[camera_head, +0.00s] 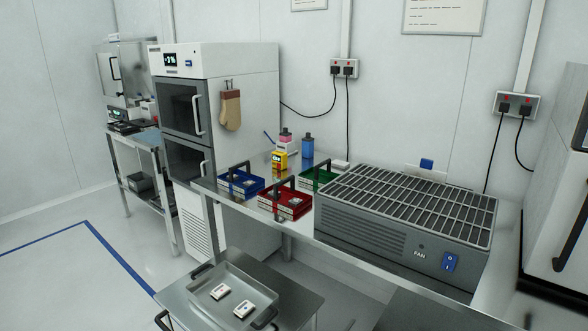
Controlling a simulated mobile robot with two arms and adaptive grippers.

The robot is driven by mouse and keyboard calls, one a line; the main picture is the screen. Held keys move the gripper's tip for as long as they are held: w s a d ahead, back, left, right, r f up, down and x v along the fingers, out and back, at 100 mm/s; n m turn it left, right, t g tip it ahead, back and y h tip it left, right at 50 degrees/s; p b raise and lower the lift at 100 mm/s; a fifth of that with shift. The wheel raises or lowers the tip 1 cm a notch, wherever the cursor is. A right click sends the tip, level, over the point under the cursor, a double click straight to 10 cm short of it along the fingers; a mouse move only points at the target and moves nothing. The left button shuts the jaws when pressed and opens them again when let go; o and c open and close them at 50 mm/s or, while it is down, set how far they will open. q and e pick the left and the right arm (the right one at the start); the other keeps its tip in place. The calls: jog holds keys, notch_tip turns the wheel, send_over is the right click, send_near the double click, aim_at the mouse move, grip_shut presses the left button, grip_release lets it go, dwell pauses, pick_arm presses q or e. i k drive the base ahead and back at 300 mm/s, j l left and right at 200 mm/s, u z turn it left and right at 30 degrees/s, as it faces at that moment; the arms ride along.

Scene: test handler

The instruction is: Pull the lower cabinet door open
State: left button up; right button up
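A tall white cabinet (229,90) with a small lit display stands at the left of the middle, against the back wall. It has an upper door (181,107) and a lower door (184,160), both with dark windows and pale upright handles. The lower door looks shut. Its handle (206,168) is at its right side, close to the near left end of the steel bench. The bench hides some of the cabinet's lower right. Neither of my grippers is in view.
The steel bench (309,226) carries blue (240,184), red (285,202) and green (319,178) baskets, bottles and a grey fan unit (400,222). A steel cart (184,297) with a tray stands in front. Floor (60,280) is clear at left.

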aim_at(185, 159)
jog(key=i+j+z, duration=0.15)
jog(key=j+z, duration=0.25)
jog(key=i+j+z, duration=0.1)
jog(key=z, duration=0.3)
jog(key=j+z, duration=0.85)
jog(key=l, duration=0.1)
